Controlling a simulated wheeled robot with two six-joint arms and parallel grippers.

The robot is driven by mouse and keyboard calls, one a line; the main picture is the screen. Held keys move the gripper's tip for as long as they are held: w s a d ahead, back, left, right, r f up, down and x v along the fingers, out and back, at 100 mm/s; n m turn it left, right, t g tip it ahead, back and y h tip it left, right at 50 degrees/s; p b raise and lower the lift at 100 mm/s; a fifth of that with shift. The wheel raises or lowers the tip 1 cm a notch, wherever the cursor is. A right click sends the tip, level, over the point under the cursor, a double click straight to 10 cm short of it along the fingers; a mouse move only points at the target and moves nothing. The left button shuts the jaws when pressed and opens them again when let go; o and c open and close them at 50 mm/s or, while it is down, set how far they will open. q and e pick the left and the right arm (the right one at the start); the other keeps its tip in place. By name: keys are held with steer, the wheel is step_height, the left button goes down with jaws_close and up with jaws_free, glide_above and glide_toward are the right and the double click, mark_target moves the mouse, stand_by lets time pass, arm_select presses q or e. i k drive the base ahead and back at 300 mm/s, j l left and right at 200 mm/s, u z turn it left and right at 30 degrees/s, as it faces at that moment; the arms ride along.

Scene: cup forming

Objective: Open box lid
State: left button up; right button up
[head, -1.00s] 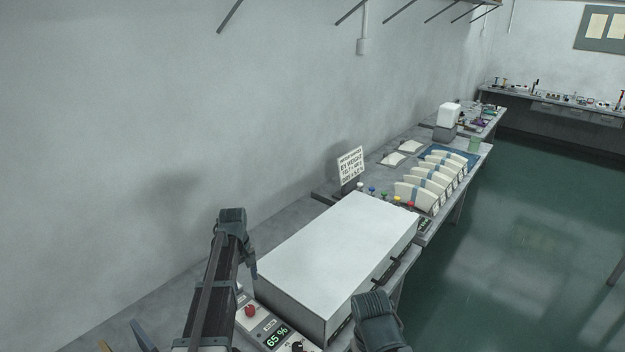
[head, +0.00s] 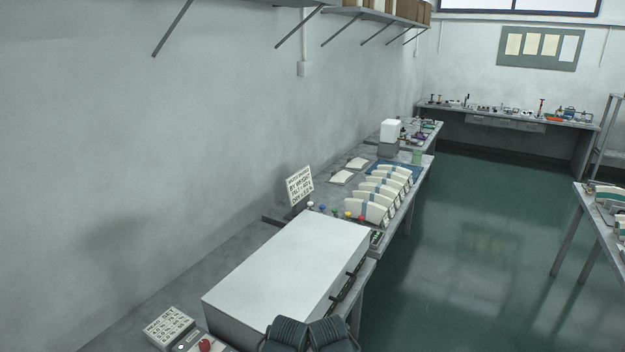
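The box (head: 285,265) is a large pale case with a flat white lid on the bench at lower centre. Its lid lies flat and looks closed. Dark handles or latches (head: 350,280) sit on its right side. Two dark ribbed parts of my arms, one at left (head: 287,334) and one at right (head: 331,334), show side by side at the bottom edge, in front of the box's near right corner. They overlap its near edge in the picture; contact cannot be told. I cannot make out fingertips or anything held.
A control panel with a red button (head: 205,345) and a printed card (head: 168,327) are left of the box. Behind it stand a sign (head: 299,186), small coloured-top bottles (head: 336,212) and a row of white curved pieces (head: 380,190). Green floor is open at right.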

mark_target(299, 272)
steer(key=l+u, duration=0.4)
steer(key=l, duration=0.9)
steer(key=l+u, duration=0.35)
steer(key=l, duration=0.95)
